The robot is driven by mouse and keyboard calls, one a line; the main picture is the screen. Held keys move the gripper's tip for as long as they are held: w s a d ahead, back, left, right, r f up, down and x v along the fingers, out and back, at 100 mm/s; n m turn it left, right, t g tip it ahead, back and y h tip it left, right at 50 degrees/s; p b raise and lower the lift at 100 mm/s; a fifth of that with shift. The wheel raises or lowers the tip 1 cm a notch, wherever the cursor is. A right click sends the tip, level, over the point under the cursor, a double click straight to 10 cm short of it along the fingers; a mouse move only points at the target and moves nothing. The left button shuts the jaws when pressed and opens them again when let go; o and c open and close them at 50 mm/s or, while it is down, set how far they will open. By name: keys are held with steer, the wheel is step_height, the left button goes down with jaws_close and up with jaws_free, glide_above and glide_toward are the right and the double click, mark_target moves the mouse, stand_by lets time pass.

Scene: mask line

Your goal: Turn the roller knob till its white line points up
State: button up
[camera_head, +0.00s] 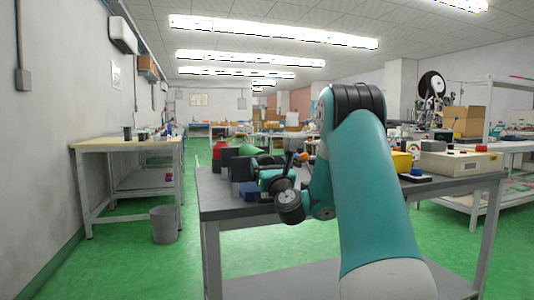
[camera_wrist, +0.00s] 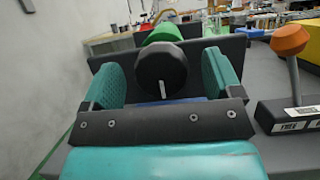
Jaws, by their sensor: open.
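The roller knob (camera_wrist: 161,66) is a dark, faceted round knob facing me in the wrist view. Its white line (camera_wrist: 162,89) sits at the lower edge and points down. A green roller (camera_wrist: 163,34) shows behind it, above a dark upright panel (camera_wrist: 103,68). My gripper (camera_wrist: 164,72) is open, with one teal finger left of the knob and one right of it. Gaps show on both sides, and nothing is held. In the head view my gripper (camera_head: 266,172) is over the grey table, and my arm hides part of that area; I cannot make out the knob there.
An orange-headed lever (camera_wrist: 289,40) on a black labelled base (camera_wrist: 292,116) stands close to the right of my gripper. In the head view a yellow box (camera_head: 402,162) and a beige box (camera_head: 455,163) stand on the right of the grey table (camera_head: 222,200).

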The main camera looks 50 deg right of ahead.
steer(key=shift+p+x, duration=0.4)
steer(key=shift+x, duration=0.5)
steer(key=shift+f, duration=0.2)
steer(key=c, duration=0.9)
